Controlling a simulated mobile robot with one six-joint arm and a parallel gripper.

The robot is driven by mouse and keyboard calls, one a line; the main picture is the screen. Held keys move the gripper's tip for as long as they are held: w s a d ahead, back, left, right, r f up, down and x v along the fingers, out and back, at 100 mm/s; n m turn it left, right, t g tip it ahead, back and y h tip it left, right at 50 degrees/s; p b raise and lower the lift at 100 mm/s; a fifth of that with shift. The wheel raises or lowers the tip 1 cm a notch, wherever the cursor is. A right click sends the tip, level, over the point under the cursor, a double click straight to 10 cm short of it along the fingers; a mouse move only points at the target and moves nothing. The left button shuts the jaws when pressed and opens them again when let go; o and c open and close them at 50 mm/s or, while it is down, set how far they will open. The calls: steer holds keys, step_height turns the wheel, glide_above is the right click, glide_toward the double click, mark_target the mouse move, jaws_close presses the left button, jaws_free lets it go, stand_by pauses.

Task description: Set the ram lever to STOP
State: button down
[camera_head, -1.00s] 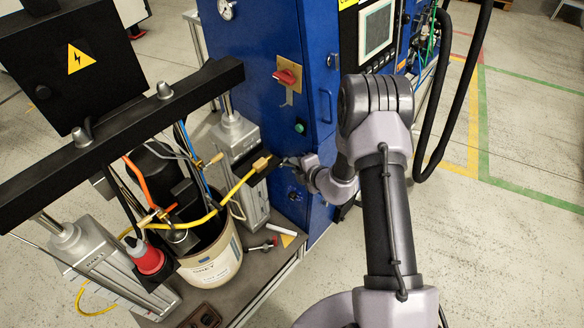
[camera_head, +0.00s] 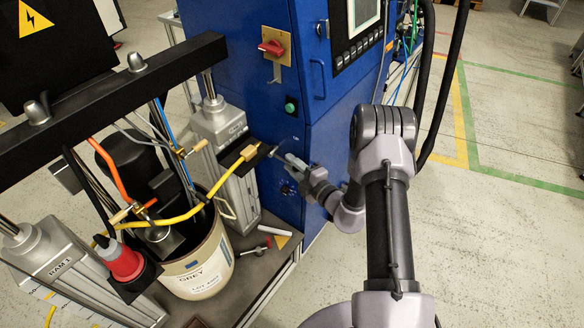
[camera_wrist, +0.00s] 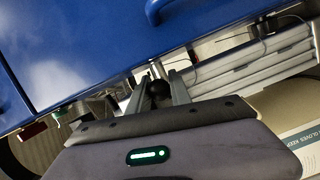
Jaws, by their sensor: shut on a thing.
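The ram lever shows in the wrist view as a dark round knob (camera_wrist: 158,88) between my two fingers, below the blue cabinet. My gripper (camera_wrist: 158,93) is shut on this knob. In the head view my gripper (camera_head: 275,153) reaches in from the right, in front of the blue cabinet's lower left part and beside the grey ram column. The lever itself is too small and covered to make out there. Its position marks, including STOP, cannot be read.
The blue cabinet (camera_head: 325,135) carries a red switch (camera_head: 271,47) and a green button (camera_head: 290,108). A yellow hose (camera_head: 180,216) runs over the drum (camera_head: 203,268) left of my gripper. The grey ram column (camera_head: 226,140) stands close by. The floor at right is clear.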

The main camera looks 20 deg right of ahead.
stand_by(0.4)
steer(key=c, duration=1.2)
jaws_free()
steer(key=shift+c, duration=0.2)
steer(key=f+p+v, duration=0.1)
steer(key=p+v, duration=0.3)
steer(key=v, duration=1.3)
steer(key=shift+s+r, duration=0.2)
steer(key=shift+r, duration=0.15)
